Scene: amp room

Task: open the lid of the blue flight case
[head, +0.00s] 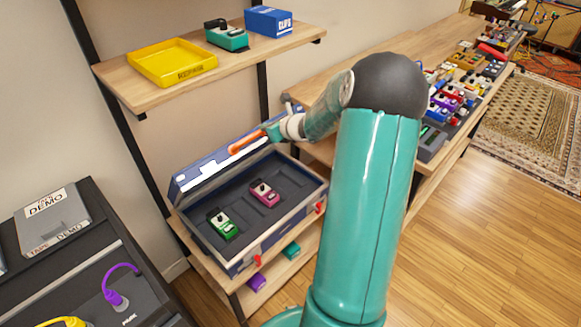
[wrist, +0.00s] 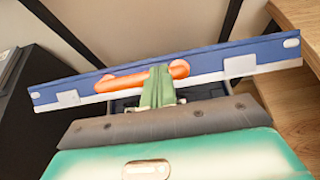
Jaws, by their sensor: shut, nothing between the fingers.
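The blue flight case (head: 196,240) sits on a shelf of the wooden rack in the head view. Its lid (head: 184,186) is raised and leans back at the rear, so the case stands open. A green pedal (head: 222,224) and a pink pedal (head: 264,193) lie in the dark foam inside. My gripper (head: 272,132) is at the lid's upper edge beside the orange handle (head: 247,143). In the wrist view the lid (wrist: 215,68) spans the picture, and my gripper (wrist: 160,74) is shut in front of the orange handle (wrist: 118,82), with nothing visibly held.
The upper shelf (head: 140,93) holds a yellow tray (head: 172,62), a teal pedal (head: 226,36) and a blue box (head: 269,21). Red latches (head: 257,261) show on the case front. A dark cabinet (head: 75,225) stands at left. The wooden floor (head: 470,240) at right is clear.

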